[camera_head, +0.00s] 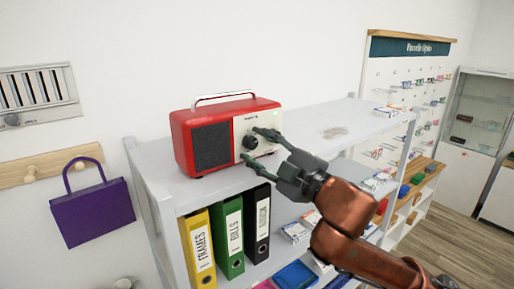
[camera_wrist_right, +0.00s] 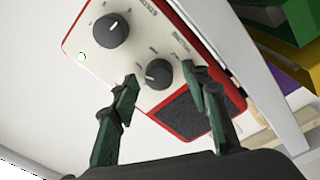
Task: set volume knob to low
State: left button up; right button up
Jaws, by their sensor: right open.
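A red radio (camera_head: 226,133) with a dark speaker grille and a cream front panel stands on the grey shelf top. In the right wrist view its panel (camera_wrist_right: 88,58) carries two black knobs with white marks. One knob (camera_wrist_right: 158,74), nearer the grille, sits between my fingertips, its mark toward picture left; it also shows in the head view (camera_head: 249,142). The other knob (camera_wrist_right: 111,30) is farther from the grille. The small labels are too blurred to read surely. My right gripper (camera_head: 257,147) is open, fingers either side of the nearer knob, with gaps visible. My left gripper is out of view.
The shelf top (camera_head: 345,113) is mostly clear right of the radio. Yellow (camera_head: 199,250), green (camera_head: 229,237) and black (camera_head: 257,224) binders stand below it. A purple bag (camera_head: 93,212) hangs at left; a pegboard display (camera_head: 405,75) stands at right.

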jog(key=shift+d, duration=0.1)
jog(key=v, duration=1.2)
